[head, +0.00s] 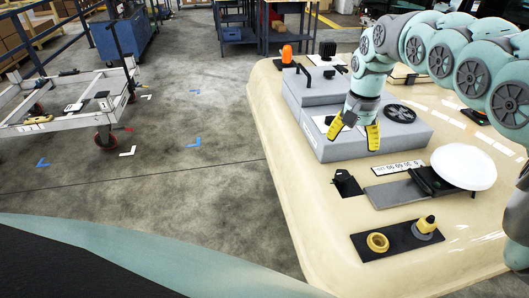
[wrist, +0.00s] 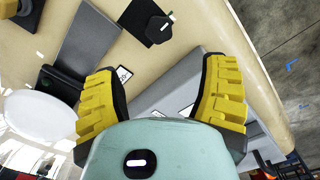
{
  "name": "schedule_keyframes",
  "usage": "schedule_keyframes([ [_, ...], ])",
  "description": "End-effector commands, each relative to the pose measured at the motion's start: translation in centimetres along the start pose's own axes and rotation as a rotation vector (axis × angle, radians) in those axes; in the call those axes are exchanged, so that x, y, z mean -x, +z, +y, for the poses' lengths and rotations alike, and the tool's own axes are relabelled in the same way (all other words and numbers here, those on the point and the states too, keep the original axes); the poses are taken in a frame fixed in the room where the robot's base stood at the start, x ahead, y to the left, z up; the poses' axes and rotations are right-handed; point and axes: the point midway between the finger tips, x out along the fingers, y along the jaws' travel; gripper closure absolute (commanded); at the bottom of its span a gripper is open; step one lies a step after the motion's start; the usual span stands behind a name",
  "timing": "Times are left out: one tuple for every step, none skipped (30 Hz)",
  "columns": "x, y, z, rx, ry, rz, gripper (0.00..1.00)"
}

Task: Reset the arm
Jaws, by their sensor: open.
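My gripper (head: 353,132) has yellow ridged fingers and hangs over the front part of the grey stepped block on the beige cab panel (head: 290,210). In the wrist view my gripper (wrist: 160,95) has its two fingers spread wide apart with nothing between them. The arm reaches in from the upper right of the head view. The grey block (head: 335,150) lies below the fingers, and part of it is hidden behind the gripper.
On the panel are an orange beacon (head: 287,54), a black wheel-like disc (head: 399,113), a white dome (head: 463,167), a number plate (head: 398,168) and a black plate (head: 385,247) with yellow parts. A trolley (head: 70,118) stands at left; floor between is clear.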

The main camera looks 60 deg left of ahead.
Motion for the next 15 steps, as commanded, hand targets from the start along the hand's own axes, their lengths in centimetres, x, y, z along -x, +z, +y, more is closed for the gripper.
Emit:
schedule_keyframes([
  [0.59,-0.03,0.11,-0.001,0.002,0.001,0.28],
  [0.84,-0.01,0.13,-0.001,0.003,0.001,0.28],
  [1.12,0.00,0.11,-0.001,0.002,0.000,0.28],
  [1.28,0.01,0.08,0.000,0.002,0.000,0.28],
  [1.40,0.02,0.05,0.000,0.001,0.000,0.28],
  [1.50,0.04,0.03,0.000,0.001,0.000,0.28],
  [1.55,0.05,0.02,0.000,0.000,0.000,0.28],
  [1.57,0.06,0.01,0.000,0.000,-0.001,0.28],
  [1.58,0.07,0.01,0.001,0.000,-0.001,0.28],
  [1.57,0.07,0.00,0.001,0.000,-0.001,0.28],
  [1.56,0.08,0.01,0.001,0.001,-0.002,0.28],
  [1.56,0.08,0.01,0.001,0.001,-0.002,0.28],
  [1.55,0.08,0.01,0.001,0.001,-0.002,0.28],
  [1.54,0.08,0.01,0.001,0.001,-0.002,0.28],
  [1.55,0.08,0.01,0.001,0.001,-0.002,0.28],
])
